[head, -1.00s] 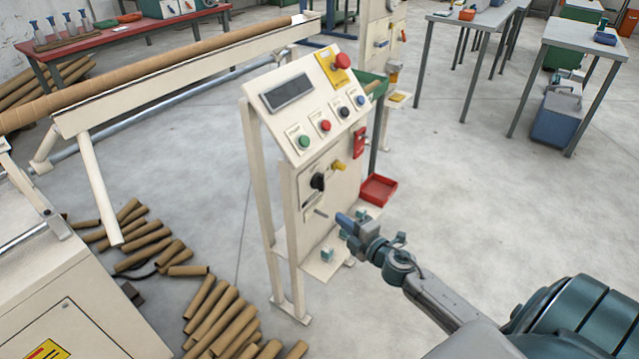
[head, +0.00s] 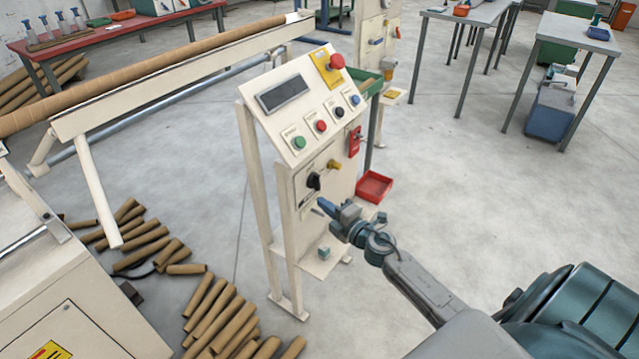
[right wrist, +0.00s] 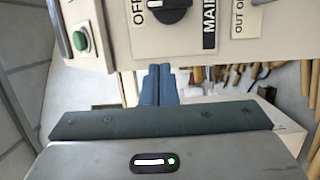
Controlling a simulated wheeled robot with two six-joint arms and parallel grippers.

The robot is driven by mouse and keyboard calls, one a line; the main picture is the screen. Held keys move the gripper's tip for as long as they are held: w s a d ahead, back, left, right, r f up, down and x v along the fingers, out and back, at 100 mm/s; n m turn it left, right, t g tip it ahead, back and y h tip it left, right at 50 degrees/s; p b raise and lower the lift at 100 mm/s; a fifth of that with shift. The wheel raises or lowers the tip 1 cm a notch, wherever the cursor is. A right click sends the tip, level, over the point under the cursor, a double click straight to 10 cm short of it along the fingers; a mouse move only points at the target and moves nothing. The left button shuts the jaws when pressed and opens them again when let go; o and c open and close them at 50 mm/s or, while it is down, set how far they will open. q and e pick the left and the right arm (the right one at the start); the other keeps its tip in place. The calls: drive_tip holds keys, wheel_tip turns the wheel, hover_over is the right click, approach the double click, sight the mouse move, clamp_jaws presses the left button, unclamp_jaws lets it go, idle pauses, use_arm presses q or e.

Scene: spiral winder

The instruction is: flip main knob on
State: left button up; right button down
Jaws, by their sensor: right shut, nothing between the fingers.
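The main knob (head: 313,181) is a black rotary knob on the lower front of the cream control panel (head: 284,148). In the right wrist view the knob (right wrist: 169,10) is at the top, between an "OFF" label on its left and a "MAIN" label (right wrist: 209,25) on its right. My right gripper (head: 326,206) is shut and empty, just below and right of the knob in the head view. Its blue fingers (right wrist: 158,85) lie together below the knob in the right wrist view, apart from it in the picture. My left gripper is not in view.
Green, red, black and blue buttons, a red mushroom button (head: 337,61) and a yellow knob (head: 334,164) are on the panel. A red padlock-like tag (head: 354,141) hangs at its right edge. A red tray (head: 374,187) sits beside it. Cardboard tubes (head: 215,310) lie on the floor at left.

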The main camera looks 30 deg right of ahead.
sight(309, 177)
drive_tip(key=w, duration=0.6)
drive_tip(key=shift+w+a+f, duration=0.1)
drive_tip(key=shift+w+a, duration=0.1)
drive_tip(key=shift+w+d, duration=0.2)
drive_tip(key=shift+d, duration=0.4)
drive_tip(key=shift+w+d, duration=0.15)
drive_tip(key=shift+d, duration=0.4)
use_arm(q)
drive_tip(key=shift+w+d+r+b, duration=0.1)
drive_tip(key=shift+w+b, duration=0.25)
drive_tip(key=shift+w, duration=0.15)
use_arm(e)
drive_tip(key=shift+w+d, duration=0.2)
drive_tip(key=shift+d, duration=0.25)
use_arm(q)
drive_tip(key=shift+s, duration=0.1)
use_arm(e)
drive_tip(key=shift+r+p, duration=0.2)
drive_tip(key=shift+p, duration=0.35)
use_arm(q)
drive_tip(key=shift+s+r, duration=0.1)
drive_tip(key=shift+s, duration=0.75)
use_arm(e)
drive_tip(key=shift+m, duration=0.3)
